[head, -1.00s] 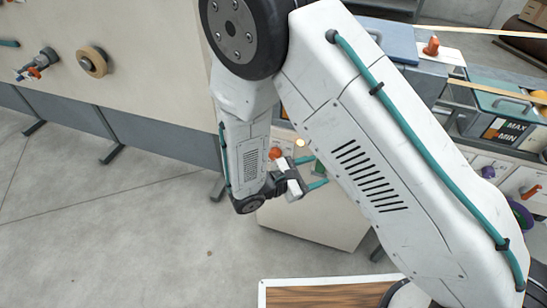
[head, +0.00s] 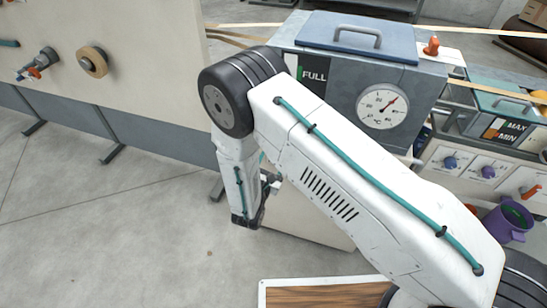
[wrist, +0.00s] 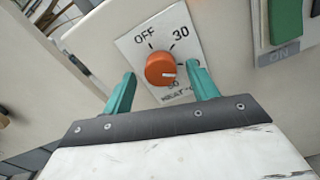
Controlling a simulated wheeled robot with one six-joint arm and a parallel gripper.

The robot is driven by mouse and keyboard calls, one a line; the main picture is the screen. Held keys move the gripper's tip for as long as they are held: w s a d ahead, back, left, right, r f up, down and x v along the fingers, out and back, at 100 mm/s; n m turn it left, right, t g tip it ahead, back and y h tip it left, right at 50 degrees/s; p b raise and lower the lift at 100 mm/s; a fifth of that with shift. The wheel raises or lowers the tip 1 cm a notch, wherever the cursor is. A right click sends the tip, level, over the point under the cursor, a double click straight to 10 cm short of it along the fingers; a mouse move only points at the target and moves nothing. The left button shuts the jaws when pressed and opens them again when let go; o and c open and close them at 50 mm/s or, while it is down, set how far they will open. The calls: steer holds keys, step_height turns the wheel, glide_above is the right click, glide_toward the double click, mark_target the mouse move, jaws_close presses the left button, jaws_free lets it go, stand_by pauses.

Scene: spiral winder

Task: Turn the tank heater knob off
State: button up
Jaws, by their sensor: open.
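In the wrist view an orange round knob (wrist: 158,68) sits on a white dial plate (wrist: 142,45) marked OFF at upper left and 30 at upper right. A lower label is partly legible, and its last word is cut by a finger. The knob's white mark points right, away from OFF. My gripper (wrist: 161,70) is open, with one teal finger on each side of the knob; I cannot tell whether they touch it. In the head view my gripper (head: 269,184) is mostly hidden by my arm, and the knob is hidden.
A green switch (wrist: 286,20) with an ON label is right of the dial. In the head view the grey tank (head: 335,75) has a blue lid (head: 356,36), a FULL label and a temperature gauge (head: 381,108). Open floor lies left.

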steer(key=shift+x, duration=1.05)
steer(key=c, duration=1)
steer(key=shift+n, duration=0.4)
steer(key=n, duration=2.3)
steer(key=shift+a+f, duration=0.25)
